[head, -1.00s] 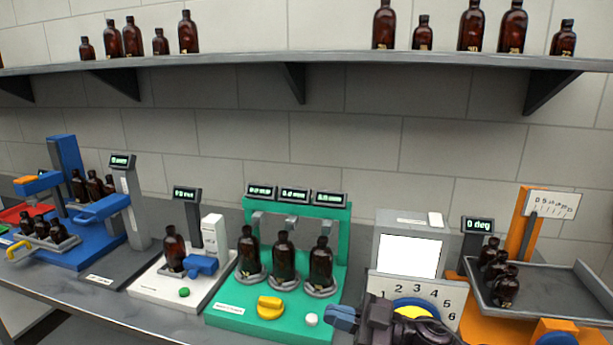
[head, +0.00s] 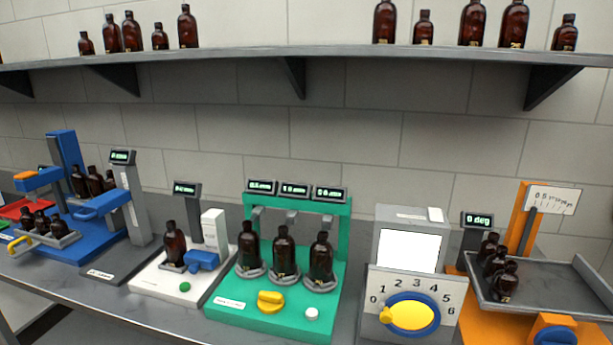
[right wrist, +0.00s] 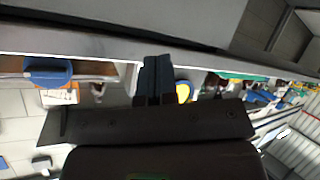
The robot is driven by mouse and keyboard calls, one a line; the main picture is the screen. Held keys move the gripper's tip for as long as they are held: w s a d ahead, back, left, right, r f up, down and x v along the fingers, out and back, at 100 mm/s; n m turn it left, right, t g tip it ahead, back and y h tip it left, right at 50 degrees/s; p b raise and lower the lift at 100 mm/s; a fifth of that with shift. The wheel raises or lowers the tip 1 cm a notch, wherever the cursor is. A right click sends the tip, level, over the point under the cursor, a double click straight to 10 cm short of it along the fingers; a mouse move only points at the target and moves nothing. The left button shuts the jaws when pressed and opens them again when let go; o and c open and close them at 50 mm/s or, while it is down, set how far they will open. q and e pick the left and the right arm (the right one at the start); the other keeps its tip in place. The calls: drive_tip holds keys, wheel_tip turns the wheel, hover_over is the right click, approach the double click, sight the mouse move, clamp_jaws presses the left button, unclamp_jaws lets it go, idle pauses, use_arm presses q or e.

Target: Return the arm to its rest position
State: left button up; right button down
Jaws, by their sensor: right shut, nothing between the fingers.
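My right gripper (right wrist: 153,82) shows in the right wrist view with its two dark fingers together and nothing between them. That view is turned over, with the bench edge (right wrist: 90,45) running across behind the fingers. Neither of my arms shows in the head view. The dial station (head: 408,252) stands clear there, its yellow knob (head: 412,316) on a blue ring pointing toward 0. My left gripper is in neither view.
On the bench are a green station (head: 245,320) with three amber bottles, a white station (head: 150,285) with one, a blue station (head: 62,150) and an orange station with a grey tray (head: 545,285). More bottles stand on the shelf (head: 240,64).

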drive_tip(key=s+d+f+g+h, duration=0.1)
drive_tip(key=s+d+f+g, duration=0.15)
drive_tip(key=s, duration=0.35)
drive_tip(key=w+a+f+m+t, duration=0.1)
drive_tip(key=a+m, duration=0.4)
drive_tip(key=a, duration=0.6)
drive_tip(key=shift+w+a, duration=0.15)
drive_tip(key=shift+w, duration=0.45)
